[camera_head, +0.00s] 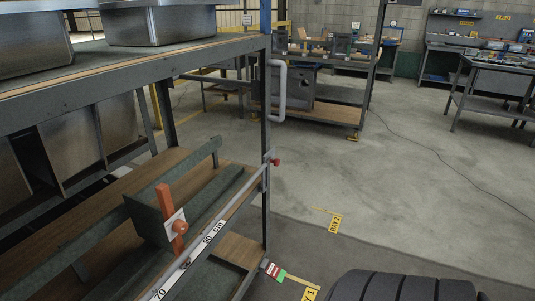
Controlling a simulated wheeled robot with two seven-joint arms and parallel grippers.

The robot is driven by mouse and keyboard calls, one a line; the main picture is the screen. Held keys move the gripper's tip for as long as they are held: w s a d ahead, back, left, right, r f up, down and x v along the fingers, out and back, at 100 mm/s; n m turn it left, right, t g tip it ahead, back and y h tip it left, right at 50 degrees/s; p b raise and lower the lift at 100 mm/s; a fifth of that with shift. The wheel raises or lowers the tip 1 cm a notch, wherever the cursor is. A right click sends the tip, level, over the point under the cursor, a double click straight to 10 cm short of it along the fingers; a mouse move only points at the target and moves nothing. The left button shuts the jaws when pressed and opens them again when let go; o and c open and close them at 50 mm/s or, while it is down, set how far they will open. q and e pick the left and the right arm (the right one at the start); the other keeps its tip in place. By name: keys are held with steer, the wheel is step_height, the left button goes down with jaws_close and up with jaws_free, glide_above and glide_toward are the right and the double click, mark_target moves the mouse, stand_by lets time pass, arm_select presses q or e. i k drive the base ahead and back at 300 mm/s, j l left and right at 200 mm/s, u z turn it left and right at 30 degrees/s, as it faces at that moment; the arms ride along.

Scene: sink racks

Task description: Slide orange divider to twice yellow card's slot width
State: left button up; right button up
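The orange divider (165,203) stands upright at the lower shelf of the rack on the left. It has a white plate and a round orange knob (180,226) on its front. It sits at a pale ruler rail (215,232) that runs along the shelf front, with 70 and 60 cm marks readable. A grey-green panel (146,215) is beside the divider. I cannot make out a yellow card in the rack; yellow BAY labels (335,223) lie on the floor. Neither of my grippers is in view.
Steel sinks (160,25) stand on the rack's upper shelf, and more steel basins (90,135) stand below. A red knob (275,161) is at the rail's far end. A pale handle (281,90) sticks out from the rack post. Open floor (420,180) lies to the right.

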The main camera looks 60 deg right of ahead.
mark_target(154, 224)
steer(key=z, duration=1.15)
